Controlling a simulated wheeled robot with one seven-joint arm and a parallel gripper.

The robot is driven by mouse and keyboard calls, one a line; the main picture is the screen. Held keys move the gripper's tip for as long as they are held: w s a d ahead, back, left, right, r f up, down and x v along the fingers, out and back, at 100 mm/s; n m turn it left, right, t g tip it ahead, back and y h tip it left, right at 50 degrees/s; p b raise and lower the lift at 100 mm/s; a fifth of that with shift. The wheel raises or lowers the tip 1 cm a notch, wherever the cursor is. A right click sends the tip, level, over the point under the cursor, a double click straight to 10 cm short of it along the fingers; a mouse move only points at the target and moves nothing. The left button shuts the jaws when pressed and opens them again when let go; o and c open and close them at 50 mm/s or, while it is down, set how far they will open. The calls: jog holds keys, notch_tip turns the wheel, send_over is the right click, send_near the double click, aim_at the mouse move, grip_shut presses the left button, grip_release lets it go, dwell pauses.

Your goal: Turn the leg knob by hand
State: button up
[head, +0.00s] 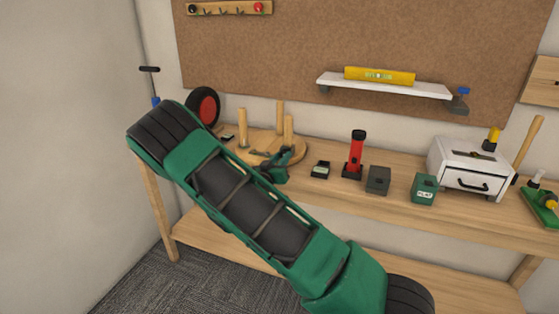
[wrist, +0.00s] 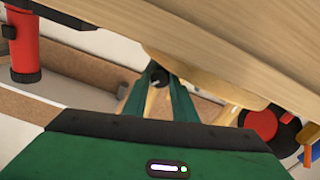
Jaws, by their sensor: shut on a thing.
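The wooden stool (head: 258,149) lies seat down on the workbench with its legs pointing up; its pale wood also shows in the wrist view (wrist: 205,75). My gripper (head: 284,157) is at the front right of the stool, close to one upright leg (head: 289,130). In the wrist view my two green fingers (wrist: 158,85) are shut on a small dark knob (wrist: 157,74) beside the stool wood. The knob's far side is hidden, and in the head view my gripper covers it. How far the knob is turned cannot be told.
On the workbench (head: 400,205), right of the stool, stand a small black box (head: 320,169), a red flashlight (head: 356,155), a grey block (head: 378,181), a green box (head: 424,188) and a white drawer cabinet (head: 470,170). A red-hubbed wheel (head: 205,106) stands behind left.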

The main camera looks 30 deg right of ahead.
jog(key=shift+w+a, duration=0.1)
jog(key=shift+a, duration=0.05)
jog(key=o, duration=1)
jog(key=shift+o, duration=0.2)
jog(key=v, duration=1)
jog(key=shift+s+a, duration=0.25)
jog(key=shift+a, duration=0.05)
